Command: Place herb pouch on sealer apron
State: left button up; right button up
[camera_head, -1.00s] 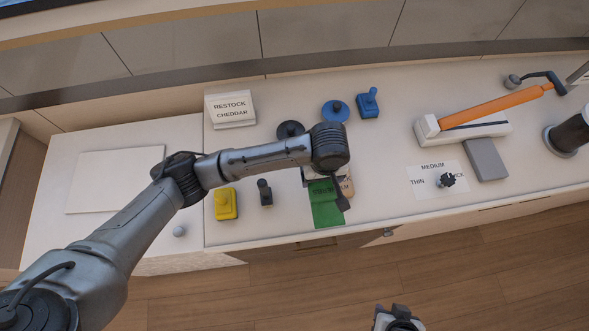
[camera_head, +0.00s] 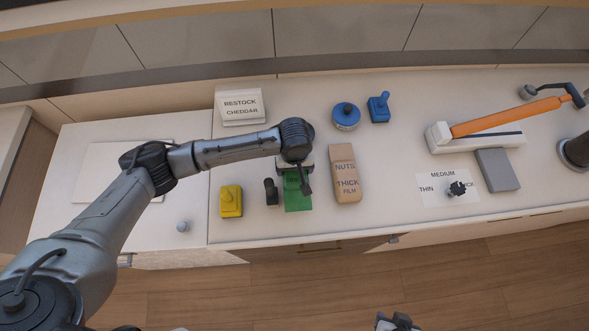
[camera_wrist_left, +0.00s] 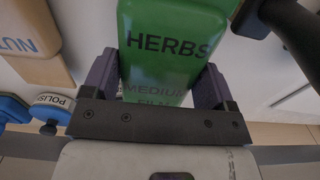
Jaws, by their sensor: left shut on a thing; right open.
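The herb pouch (camera_head: 299,196) is green and marked HERBS, MEDIUM FILM in the left wrist view (camera_wrist_left: 165,40). My left gripper (camera_wrist_left: 158,80) is shut on it, a dark finger pad on each side. In the head view my left gripper (camera_head: 294,170) and wrist hide its upper part; its height above the counter is hard to tell. The sealer apron (camera_head: 497,170) is a bare grey pad in front of the white sealer (camera_head: 478,140) with the orange lever, far to the right. My right gripper (camera_head: 397,322) shows only partly at the bottom edge, away from the counter.
Blue items (camera_head: 346,116) are behind. A thickness card (camera_head: 445,188) with a black knob lies left of the apron.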

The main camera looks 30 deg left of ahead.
pick_arm(q)
jog(key=shift+f, duration=1.15)
jog(key=o, duration=1)
jog(key=shift+f, duration=0.15)
notch_tip(320, 180, up, 12)
jog(key=shift+r+p, duration=0.15)
jog(key=shift+p, duration=0.5)
